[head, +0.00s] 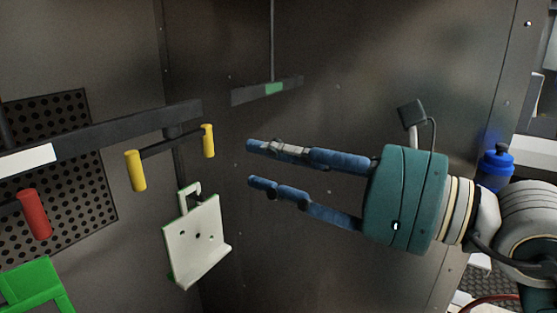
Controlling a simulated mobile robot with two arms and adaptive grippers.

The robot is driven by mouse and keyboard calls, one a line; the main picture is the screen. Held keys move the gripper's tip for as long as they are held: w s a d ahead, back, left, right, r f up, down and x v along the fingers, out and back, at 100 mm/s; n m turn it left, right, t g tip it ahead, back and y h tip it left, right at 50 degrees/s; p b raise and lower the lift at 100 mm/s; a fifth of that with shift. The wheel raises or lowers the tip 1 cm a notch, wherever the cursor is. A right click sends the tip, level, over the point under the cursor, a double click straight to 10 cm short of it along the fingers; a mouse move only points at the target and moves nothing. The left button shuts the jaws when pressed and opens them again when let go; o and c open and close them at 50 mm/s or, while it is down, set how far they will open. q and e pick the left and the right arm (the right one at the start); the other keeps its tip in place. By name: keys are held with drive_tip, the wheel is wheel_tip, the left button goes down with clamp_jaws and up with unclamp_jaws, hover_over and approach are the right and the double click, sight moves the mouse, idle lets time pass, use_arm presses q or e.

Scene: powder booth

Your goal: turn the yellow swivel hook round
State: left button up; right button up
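The yellow swivel hook has two yellow grips, a nearer one (136,171) and a farther one (208,141), joined by a thin dark bar under a dark rail. A white bracket (198,240) with green edges hangs below it by a loop at its top. How the loop is held is hard to tell. My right gripper (251,164) comes in from the right with its blue fingers apart and nothing between them. Its fingertips point left, a short gap to the right of the farther yellow grip, touching nothing. My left gripper is out of view.
The dark rail (110,133) runs across the left, with a red grip (35,213) and a green part (36,287) at lower left. A perforated panel (95,195) is behind. A hanging bar (245,94) is farther back. A blue bottle (495,164) stands at right.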

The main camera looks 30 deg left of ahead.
sight(212, 149)
drive_tip(key=a+p, duration=0.1)
drive_tip(key=a, duration=0.3)
drive_tip(key=a+p, duration=0.1)
drive_tip(key=a, duration=0.2)
drive_tip(key=shift+w+r+p, duration=0.2)
drive_tip(key=shift+w+p, duration=0.1)
drive_tip(key=shift+p, duration=0.05)
drive_tip(key=shift+a+f+b, duration=0.25)
drive_tip(key=shift+a+b, duration=0.1)
drive_tip(key=shift+a, duration=0.5)
drive_tip(key=shift+r, duration=0.25)
drive_tip(key=shift+a, duration=0.1)
drive_tip(key=shift+s+a, duration=0.1)
drive_tip(key=shift+a, duration=0.2)
drive_tip(key=shift+o, duration=0.7)
drive_tip(key=shift+w+a+f, duration=0.25)
drive_tip(key=shift+a+f, duration=0.15)
drive_tip(key=shift+a, duration=0.25)
drive_tip(key=shift+w+a, duration=0.1)
drive_tip(key=shift+a, duration=0.45)
drive_tip(key=shift+d, duration=0.1)
drive_tip(key=c, duration=0.4)
drive_tip(key=shift+w+d+r, duration=0.1)
drive_tip(key=shift+d, duration=0.1)
drive_tip(key=shift+c, duration=0.9)
drive_tip(key=shift+r, duration=0.1)
